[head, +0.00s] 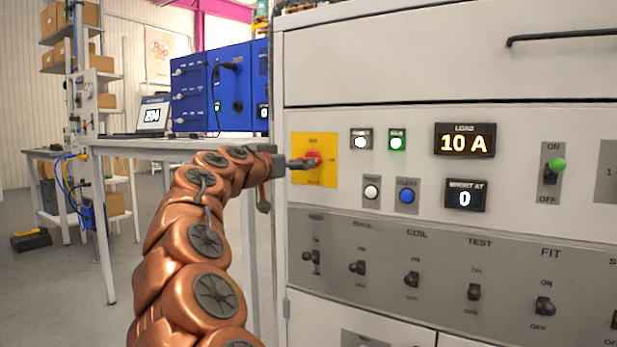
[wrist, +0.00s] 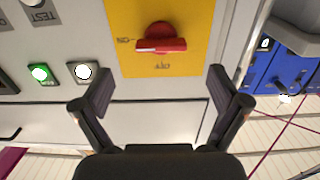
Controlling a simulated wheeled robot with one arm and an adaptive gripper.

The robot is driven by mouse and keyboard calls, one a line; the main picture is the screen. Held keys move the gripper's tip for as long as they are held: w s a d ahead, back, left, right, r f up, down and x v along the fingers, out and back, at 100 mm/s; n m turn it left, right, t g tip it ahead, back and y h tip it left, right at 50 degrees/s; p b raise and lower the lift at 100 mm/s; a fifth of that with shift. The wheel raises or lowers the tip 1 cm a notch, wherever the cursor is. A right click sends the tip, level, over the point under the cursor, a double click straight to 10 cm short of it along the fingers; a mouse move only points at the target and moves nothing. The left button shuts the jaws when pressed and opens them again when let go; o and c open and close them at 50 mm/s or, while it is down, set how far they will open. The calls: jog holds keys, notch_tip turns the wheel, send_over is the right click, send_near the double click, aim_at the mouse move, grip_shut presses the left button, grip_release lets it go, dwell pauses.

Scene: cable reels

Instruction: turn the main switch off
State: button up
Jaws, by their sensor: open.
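The main switch is a red rotary knob (head: 315,159) on a yellow plate (head: 327,176) at the left of the grey panel. In the wrist view the knob (wrist: 165,30) lies upside down to me, its handle level, with a pale mark at the left end towards the ON label. The OFF label sits below the handle. My gripper (wrist: 161,88) is open, a dark finger on each side and nothing between the tips. In the head view my gripper (head: 301,163) is right in front of the knob and partly covers it. I cannot tell whether they touch.
A display (head: 465,141) reads LOAD 10 A and another (head: 465,195) reads 0. A green-tipped toggle (head: 553,172) points up to ON. A green button (head: 397,140) is lit. Several black toggles line the lower strip. A blue cabinet (head: 212,90) stands on a table behind.

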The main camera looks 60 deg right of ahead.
jog(key=shift+w+d+f+b, duration=0.15)
jog(key=shift+d+b, duration=0.15)
jog(key=shift+d, duration=1.7)
jog(key=shift+w+d+r+b, duration=0.1)
jog(key=shift+d+b, duration=0.15)
jog(key=shift+d, duration=1.75)
jog(key=c, duration=1.1)
